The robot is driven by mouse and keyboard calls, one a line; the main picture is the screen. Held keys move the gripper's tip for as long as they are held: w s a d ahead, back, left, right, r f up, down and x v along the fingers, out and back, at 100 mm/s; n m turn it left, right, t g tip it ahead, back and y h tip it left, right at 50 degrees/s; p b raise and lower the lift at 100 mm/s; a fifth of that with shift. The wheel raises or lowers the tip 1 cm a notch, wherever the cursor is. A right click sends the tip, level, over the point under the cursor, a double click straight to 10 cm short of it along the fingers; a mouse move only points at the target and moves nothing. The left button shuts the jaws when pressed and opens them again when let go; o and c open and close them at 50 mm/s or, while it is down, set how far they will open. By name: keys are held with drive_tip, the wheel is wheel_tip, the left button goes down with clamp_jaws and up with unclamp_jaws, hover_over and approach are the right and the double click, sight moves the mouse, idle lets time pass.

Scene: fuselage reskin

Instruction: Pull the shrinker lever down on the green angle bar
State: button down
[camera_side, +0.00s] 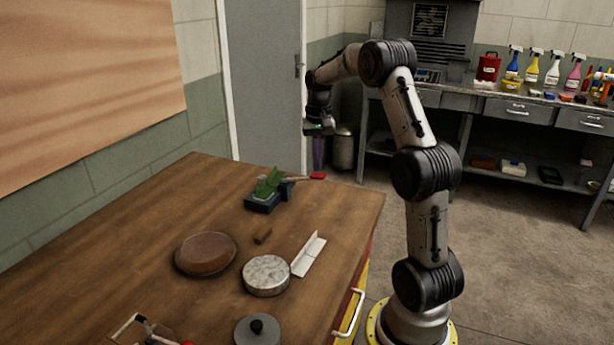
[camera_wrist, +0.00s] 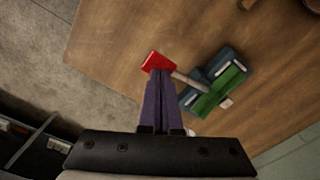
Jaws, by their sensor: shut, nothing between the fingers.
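The shrinker (camera_side: 263,203) is a small dark blue block tool on the far part of the wooden table; it also shows in the wrist view (camera_wrist: 224,56). The green angle bar (camera_side: 268,184) sits in it, and also shows in the wrist view (camera_wrist: 222,90). The lever (camera_wrist: 188,80) sticks out sideways from the shrinker to a red handle (camera_side: 317,176), seen in the wrist view too (camera_wrist: 157,62). My gripper (camera_side: 318,168) points down, its purple fingers shut and empty. In the wrist view its fingertips (camera_wrist: 160,72) overlap the red handle's edge; I cannot tell whether they touch.
On the table (camera_side: 150,230) are a brown round pad (camera_side: 206,254), a grey round block (camera_side: 266,275), a small brown block (camera_side: 263,236), a white angled strip (camera_side: 308,254) and a dark disc with a knob (camera_side: 257,331).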

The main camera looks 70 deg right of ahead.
sight(317, 175)
drive_tip(key=shift+f, duration=3.3)
drive_tip(key=shift+r, duration=5.6)
